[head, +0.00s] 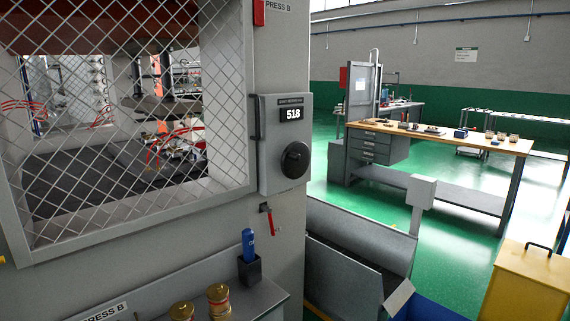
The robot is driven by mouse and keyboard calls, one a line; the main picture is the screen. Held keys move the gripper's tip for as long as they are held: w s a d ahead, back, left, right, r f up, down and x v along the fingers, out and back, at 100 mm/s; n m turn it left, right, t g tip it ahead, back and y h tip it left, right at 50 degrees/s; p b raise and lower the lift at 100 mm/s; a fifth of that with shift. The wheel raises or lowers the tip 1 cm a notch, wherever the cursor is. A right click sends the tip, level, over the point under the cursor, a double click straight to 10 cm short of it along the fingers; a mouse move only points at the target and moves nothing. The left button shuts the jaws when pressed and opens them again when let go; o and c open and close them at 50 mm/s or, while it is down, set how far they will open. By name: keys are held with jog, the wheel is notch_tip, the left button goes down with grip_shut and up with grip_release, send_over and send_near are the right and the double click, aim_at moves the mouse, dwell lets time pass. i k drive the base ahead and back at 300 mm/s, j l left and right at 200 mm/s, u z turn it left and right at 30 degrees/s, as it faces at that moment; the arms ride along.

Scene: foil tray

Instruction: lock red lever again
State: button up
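A small red lever (273,222) hangs steeply downward from a short metal fitting on the front of the grey press, below the control box. A dark opening or shadow shows beside the fitting, and its details are too small to tell. The grey control box (267,165) above it has a display reading 518 and a black rotary knob (295,160). My gripper is not in view, and nothing is seen touching the lever.
Below the lever, a ledge (205,295) carries a blue object (249,240) in a dark holder and brass-coloured cylinders (218,300). A mesh guard (125,120) covers the press at left. A grey bin (345,255) and yellow box (525,285) stand right. Green floor is open beyond.

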aim_at(268, 209)
jog(key=i+l+u, duration=0.3)
jog(key=i+l, duration=0.45)
jog(key=i, duration=0.15)
